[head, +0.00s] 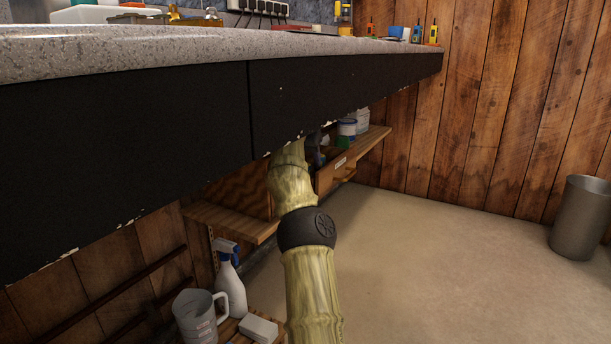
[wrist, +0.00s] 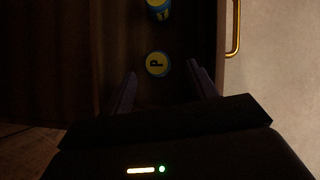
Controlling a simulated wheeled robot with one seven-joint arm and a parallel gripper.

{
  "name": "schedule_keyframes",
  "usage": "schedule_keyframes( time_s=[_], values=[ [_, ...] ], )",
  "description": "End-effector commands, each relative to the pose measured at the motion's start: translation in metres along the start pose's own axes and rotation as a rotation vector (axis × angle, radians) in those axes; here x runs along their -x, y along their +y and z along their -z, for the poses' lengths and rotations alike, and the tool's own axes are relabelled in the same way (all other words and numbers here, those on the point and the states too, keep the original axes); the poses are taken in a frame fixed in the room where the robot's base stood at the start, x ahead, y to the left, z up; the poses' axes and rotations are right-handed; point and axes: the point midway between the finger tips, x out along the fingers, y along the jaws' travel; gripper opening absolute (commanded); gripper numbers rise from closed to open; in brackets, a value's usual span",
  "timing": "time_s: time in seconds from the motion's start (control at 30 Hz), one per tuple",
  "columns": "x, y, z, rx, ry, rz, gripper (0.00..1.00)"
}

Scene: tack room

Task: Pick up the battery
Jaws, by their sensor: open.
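In the wrist view, a round yellow top marked with a dark "P" (wrist: 157,64) lies between and just ahead of my fingertips, with blue at its edge. A second blue and yellow piece (wrist: 158,10) is farther up, cut by the top edge. Either could be the battery; I cannot tell which from the dim picture. My gripper (wrist: 161,70) is open, with one finger on each side of the "P" top and nothing clearly held. In the head view my arm reaches under the counter, and the gripper is mostly hidden there.
The counter (head: 110,58) overhangs my arm closely. A wooden shelf (head: 372,142) holds tubs (head: 347,128). A brass handle (wrist: 234,28) is right of my fingers. Below are a spray bottle (head: 231,285) and jug (head: 197,315). A metal bin (head: 578,218) stands right; the floor between is clear.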

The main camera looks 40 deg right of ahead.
Motion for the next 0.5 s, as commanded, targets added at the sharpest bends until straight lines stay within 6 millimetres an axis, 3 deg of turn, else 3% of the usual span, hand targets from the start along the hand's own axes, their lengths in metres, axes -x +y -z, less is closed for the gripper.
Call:
schedule_keyframes(
  time_s=[0.3,0.5],
  values=[
    [-0.044,0.003,0.0,0.0,0.001,0.001,0.58],
    [-0.049,0.003,0.0,-0.001,-0.001,0.0,0.58]
  ],
)
